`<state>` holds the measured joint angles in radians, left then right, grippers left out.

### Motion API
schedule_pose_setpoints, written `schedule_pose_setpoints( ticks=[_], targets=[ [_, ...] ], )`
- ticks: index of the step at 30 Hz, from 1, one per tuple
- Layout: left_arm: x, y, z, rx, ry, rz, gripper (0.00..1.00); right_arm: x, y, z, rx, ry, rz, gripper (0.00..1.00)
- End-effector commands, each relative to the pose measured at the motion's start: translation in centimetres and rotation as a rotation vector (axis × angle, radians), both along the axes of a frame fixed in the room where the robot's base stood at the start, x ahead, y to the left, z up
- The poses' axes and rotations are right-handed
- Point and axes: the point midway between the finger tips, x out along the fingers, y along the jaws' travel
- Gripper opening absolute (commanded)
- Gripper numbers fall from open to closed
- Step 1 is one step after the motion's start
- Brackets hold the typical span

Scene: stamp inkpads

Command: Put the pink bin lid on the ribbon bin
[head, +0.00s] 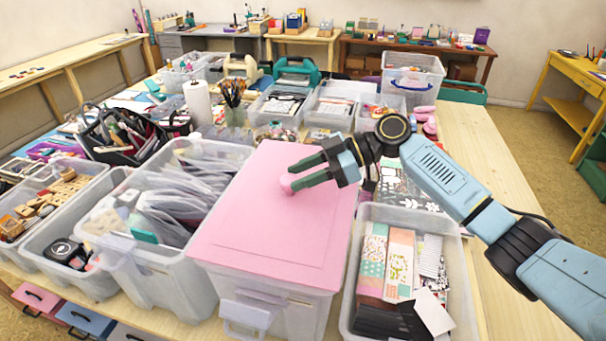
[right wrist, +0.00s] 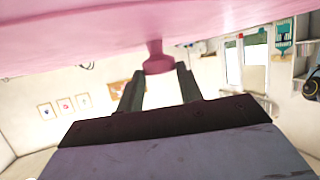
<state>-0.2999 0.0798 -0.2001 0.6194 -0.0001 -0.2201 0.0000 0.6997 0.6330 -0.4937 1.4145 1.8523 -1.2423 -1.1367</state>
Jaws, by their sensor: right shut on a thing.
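The pink bin lid (head: 270,222) is a flat rectangular panel with a small round knob (head: 287,186) on top. It lies over a clear plastic bin (head: 300,312) at the front middle of the table and covers its opening. The bin's contents are hidden, and I cannot tell whether the lid sits fully down on the rim. My right gripper (head: 292,178) is shut on the lid's knob, its fingers coming in from the right. In the right wrist view, the knob (right wrist: 157,58) is between the fingertips of the gripper (right wrist: 160,72), against the pink lid (right wrist: 90,25). My left gripper is not in view.
An open bin of patterned papers (head: 352,300) stands close on the right. A clear bin of plastic sleeves (head: 150,285) stands close on the left. More bins and a dark tool caddy (head: 125,155) crowd the back. Bare wood (head: 490,150) shows along the table's right side.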

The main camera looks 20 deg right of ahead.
Motion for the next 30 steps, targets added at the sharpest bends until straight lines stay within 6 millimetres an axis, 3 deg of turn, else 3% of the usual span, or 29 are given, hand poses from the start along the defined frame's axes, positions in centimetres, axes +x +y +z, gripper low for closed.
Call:
schedule_pose_setpoints(
  ticks=[30],
  targets=[
    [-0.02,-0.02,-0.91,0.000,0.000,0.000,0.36,-0.07,-0.09,-0.03,0.002,-0.002,0.001,0.06]
  ],
)
